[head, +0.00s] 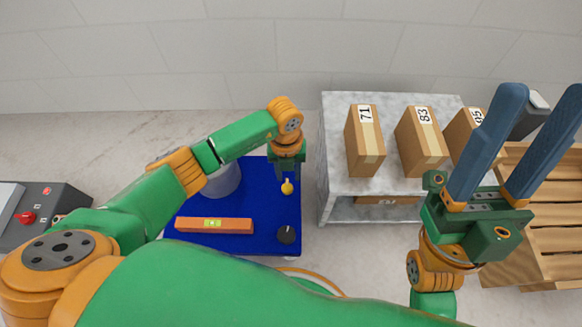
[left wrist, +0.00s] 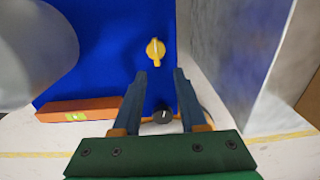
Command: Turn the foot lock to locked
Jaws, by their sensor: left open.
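A blue platform (head: 265,215) carries a yellow knob (head: 287,187) near its right edge and a black dial (head: 286,234) at its front right corner. I cannot tell for sure which is the foot lock. My left gripper (head: 287,177) is open and empty just above and behind the yellow knob in the head view, partly over it. In the left wrist view the yellow knob (left wrist: 155,50) lies beyond the fingertips (left wrist: 160,72), its white mark pointing roughly up and down. The black dial (left wrist: 162,115) shows between the fingers. My right gripper (head: 543,92) is open, raised at the right.
An orange spirit level (head: 213,225) lies on the platform, next to a pale cylinder (head: 222,180). A grey shelf (head: 335,185) with numbered boxes (head: 365,140) stands close on the right. A wooden pallet (head: 555,245) is at far right, a control box (head: 45,205) at far left.

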